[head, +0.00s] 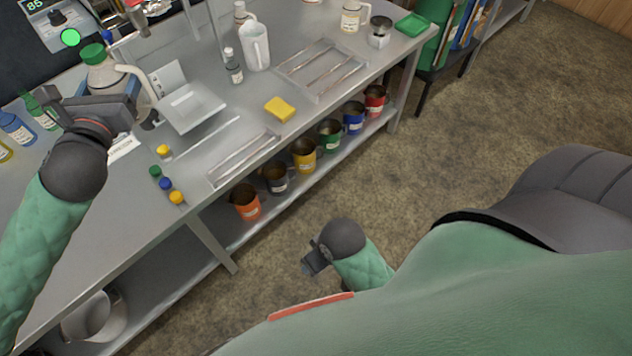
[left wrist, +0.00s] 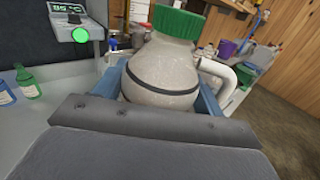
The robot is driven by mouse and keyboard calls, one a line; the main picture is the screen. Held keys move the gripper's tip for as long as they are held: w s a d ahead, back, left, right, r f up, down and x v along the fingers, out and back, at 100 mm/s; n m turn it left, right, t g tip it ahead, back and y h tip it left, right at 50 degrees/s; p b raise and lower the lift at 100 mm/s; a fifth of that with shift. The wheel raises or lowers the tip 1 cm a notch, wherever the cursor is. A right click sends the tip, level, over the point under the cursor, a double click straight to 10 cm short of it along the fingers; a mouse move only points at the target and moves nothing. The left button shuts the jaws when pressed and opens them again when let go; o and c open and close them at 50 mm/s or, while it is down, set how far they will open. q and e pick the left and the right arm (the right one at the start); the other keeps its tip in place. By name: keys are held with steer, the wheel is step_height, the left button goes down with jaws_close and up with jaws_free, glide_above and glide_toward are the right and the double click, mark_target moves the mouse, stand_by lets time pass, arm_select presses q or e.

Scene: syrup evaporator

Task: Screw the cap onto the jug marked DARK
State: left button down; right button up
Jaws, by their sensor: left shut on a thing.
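A rounded grey-beige jug (head: 101,73) with a pale handle stands at the left of the bench; any DARK marking is hidden or unreadable. A green cap (head: 92,53) sits on top of it. My left gripper (head: 112,86) is shut on the jug's body. In the left wrist view the jug (left wrist: 162,68) is between the two blue fingers, with the green cap (left wrist: 178,22) above them. Loose small caps lie on the bench: yellow (head: 163,150), green (head: 155,171), blue (head: 165,184) and orange (head: 177,197). My right gripper (head: 312,263) hangs low, away from the bench; its jaws are unclear.
Small bottles (head: 17,128) stand left of the jug. A metal tray-like stand (head: 190,106) is close on its right. A yellow sponge (head: 279,109), a white pitcher (head: 256,47) and a slotted rack (head: 320,70) are farther right.

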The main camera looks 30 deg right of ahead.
arm_select(q)
steer(key=shift+w+a+r, duration=0.15)
steer(key=shift+w+r, duration=0.05)
steer(key=shift+r, duration=0.2)
steer(key=shift+w+a+r, duration=0.15)
steer(key=shift+r, duration=0.2)
steer(key=w+a+n+y, duration=0.2)
steer(key=w+a+y, duration=0.1)
steer(key=a, duration=0.1)
steer(key=a+f+n+t+y, duration=0.2)
steer(key=a+f+y, duration=0.15)
steer(key=f, duration=1.05)
steer(key=s+a+f, duration=0.1)
steer(key=s+f, duration=0.6)
steer(key=f, duration=0.4)
steer(key=shift+a+f+n+g, duration=0.3)
steer(key=shift+a+f, duration=0.05)
steer(key=shift+y, duration=0.25)
